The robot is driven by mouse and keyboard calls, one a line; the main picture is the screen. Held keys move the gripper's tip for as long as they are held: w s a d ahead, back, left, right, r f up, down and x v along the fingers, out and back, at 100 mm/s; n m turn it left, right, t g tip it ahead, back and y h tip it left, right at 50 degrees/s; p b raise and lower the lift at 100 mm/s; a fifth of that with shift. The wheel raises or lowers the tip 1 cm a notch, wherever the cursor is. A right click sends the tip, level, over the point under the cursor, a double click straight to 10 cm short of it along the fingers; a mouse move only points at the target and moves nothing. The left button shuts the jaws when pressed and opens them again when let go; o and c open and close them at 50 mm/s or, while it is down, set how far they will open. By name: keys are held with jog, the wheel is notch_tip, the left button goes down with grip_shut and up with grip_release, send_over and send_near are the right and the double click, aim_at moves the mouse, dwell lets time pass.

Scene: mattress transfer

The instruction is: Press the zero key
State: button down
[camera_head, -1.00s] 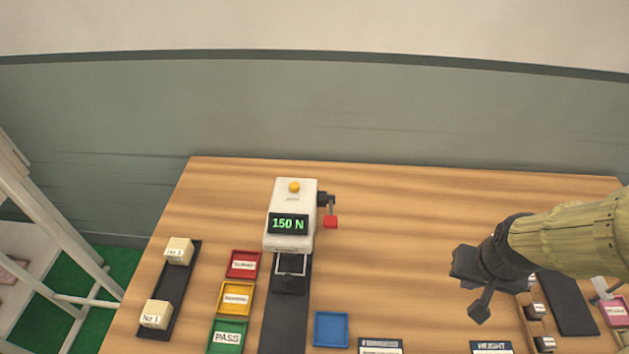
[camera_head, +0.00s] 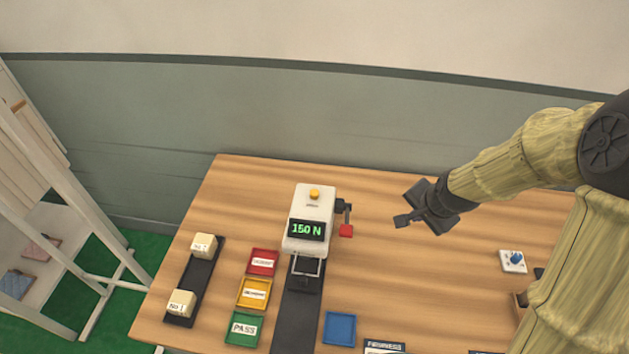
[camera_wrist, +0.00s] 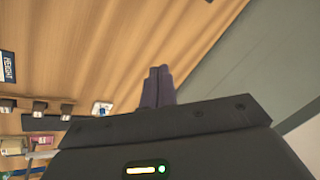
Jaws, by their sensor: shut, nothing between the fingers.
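The white press device (camera_head: 309,218) stands on the wooden table in the head view. Its green display (camera_head: 306,230) reads 150 N. A round yellow-orange button (camera_head: 314,194) sits on its top; I cannot read a zero label on it. In the wrist view the two dark fingers (camera_wrist: 158,85) are together, with table wood beyond.
Red (camera_head: 262,262), yellow (camera_head: 254,293) and green (camera_head: 243,328) trays lie left of the device's dark track (camera_head: 297,320). A black strip (camera_head: 206,273) holds two cream blocks. A blue tray (camera_head: 340,328) lies front right. The table behind the gripper is bare.

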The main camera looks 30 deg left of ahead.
jog(key=w+a+r+m+y+p, duration=0.1)
jog(key=w+a+m+p, duration=0.1)
jog(key=a, duration=0.5)
jog(key=w+a+r+m+y+p, duration=0.1)
jog(key=w+a+m+y+p, duration=0.15)
jog(key=a, duration=0.55)
jog(key=m+y+p, duration=0.2)
jog(key=m+p, duration=0.2)
jog(key=m, duration=0.2)
send_over(317, 195)
jog(key=shift+f+t, duration=0.2)
jog(key=shift+t, duration=0.1)
jog(key=shift+f+b, duration=2.7)
jog(key=shift+f, duration=1.7)
jog(key=shift+f+b, duration=0.4)
jog(key=shift+b, duration=0.05)
